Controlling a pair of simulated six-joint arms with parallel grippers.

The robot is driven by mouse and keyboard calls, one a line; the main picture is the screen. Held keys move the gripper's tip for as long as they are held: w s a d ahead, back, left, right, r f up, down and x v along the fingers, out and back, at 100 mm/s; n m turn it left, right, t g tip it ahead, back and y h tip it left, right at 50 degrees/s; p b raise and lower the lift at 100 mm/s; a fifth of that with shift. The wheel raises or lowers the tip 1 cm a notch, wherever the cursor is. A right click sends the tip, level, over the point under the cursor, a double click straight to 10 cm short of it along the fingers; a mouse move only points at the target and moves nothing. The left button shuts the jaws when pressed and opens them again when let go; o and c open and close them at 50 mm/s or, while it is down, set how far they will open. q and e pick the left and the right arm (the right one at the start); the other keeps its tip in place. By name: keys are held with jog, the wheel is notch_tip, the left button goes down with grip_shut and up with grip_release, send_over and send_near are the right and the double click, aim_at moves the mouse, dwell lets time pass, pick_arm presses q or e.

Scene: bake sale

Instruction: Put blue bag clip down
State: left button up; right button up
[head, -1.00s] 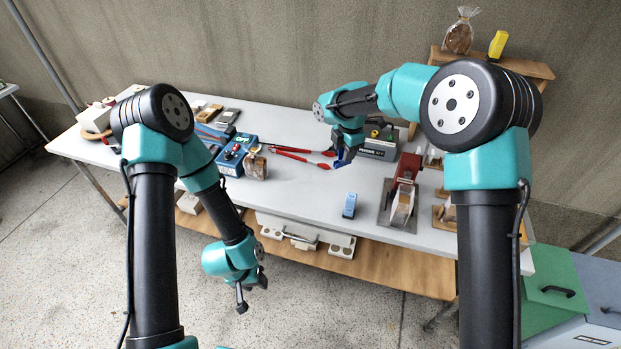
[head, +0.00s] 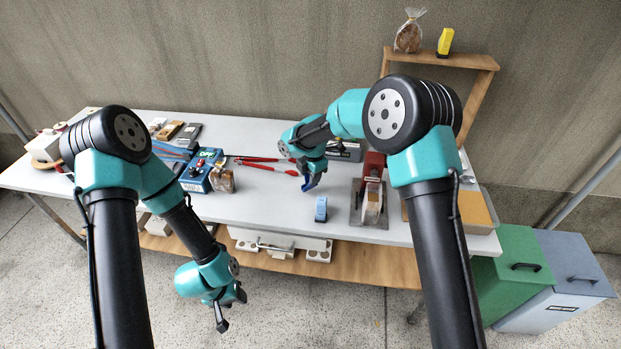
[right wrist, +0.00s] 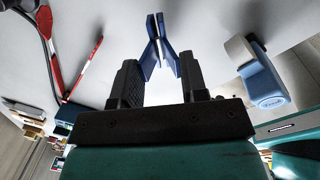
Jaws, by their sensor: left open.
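The blue bag clip (right wrist: 158,48) shows in the right wrist view between the two fingers of my right gripper (right wrist: 160,85). Its two legs reach back to the fingers, which are shut on it. In the head view my right gripper (head: 309,175) is low over the white table (head: 270,205), with the clip (head: 311,184) as a dark blue shape at its tips. I cannot tell whether the clip touches the table. My left gripper (head: 228,308) is open and empty, in front of the table and below its top.
A light blue and white object (head: 321,209) stands close to the right gripper. A red tape dispenser (head: 373,185) is right of it. Red-handled tongs (head: 270,166) and a blue box (head: 203,172) lie left. The table's front middle is clear.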

jog(key=shift+f, duration=0.8)
jog(key=shift+f, duration=0.65)
jog(key=o, duration=0.5)
jog(key=shift+r, duration=0.1)
jog(key=r, duration=0.8)
jog(key=s+r, duration=0.1)
jog(key=r, duration=0.4)
jog(key=shift+d, duration=0.35)
